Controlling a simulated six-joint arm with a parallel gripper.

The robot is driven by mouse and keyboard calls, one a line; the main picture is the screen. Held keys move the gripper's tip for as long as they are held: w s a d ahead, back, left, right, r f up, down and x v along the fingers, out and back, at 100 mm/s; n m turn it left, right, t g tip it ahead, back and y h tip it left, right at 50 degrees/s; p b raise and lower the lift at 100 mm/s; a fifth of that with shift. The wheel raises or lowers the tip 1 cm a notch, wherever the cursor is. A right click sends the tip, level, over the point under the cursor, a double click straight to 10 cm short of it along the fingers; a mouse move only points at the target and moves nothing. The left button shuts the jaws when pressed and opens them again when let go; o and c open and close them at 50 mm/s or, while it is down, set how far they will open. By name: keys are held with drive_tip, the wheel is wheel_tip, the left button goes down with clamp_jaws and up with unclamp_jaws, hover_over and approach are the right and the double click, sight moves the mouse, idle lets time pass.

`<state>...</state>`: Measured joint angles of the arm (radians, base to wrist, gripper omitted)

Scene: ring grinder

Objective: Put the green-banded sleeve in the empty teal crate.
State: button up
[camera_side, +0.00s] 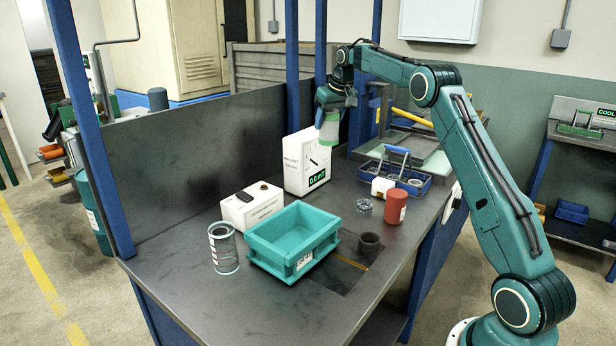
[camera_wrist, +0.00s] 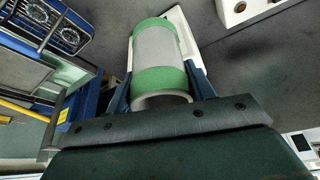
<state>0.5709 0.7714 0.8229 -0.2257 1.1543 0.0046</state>
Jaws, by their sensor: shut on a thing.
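The green-banded sleeve is a pale cylinder with a green band at each end. In the wrist view the sleeve (camera_wrist: 157,48) sits between the two dark blue fingers of my gripper (camera_wrist: 158,82). In the side view my gripper (camera_side: 333,110) holds the sleeve (camera_side: 330,130) high above the back of the bench, by the white display box. The teal crate (camera_side: 328,242) stands near the front middle of the bench, open-topped and empty. It lies below, nearer the side camera and left of my gripper. The crate does not show in the wrist view.
A white display box (camera_side: 306,160) and a low white box (camera_side: 252,206) stand behind the crate. A dark panel (camera_side: 200,150) backs the bench.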

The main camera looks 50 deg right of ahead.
drive_tip(key=s+a+n, duration=0.1)
drive_tip(key=s+a, duration=0.3)
drive_tip(key=a, duration=0.9)
drive_tip(key=s+a+r+n, duration=0.1)
drive_tip(key=s+a, duration=0.3)
drive_tip(key=a, duration=1)
drive_tip(key=shift+s+y, duration=0.3)
drive_tip(key=shift+a, duration=0.1)
wheel_tip(320, 180, down, 16)
drive_tip(key=shift+r, duration=0.25)
drive_tip(key=shift+f, duration=0.1)
approach(287, 244)
drive_tip(key=shift+x, duration=0.85)
drive_tip(key=shift+f, duration=0.2)
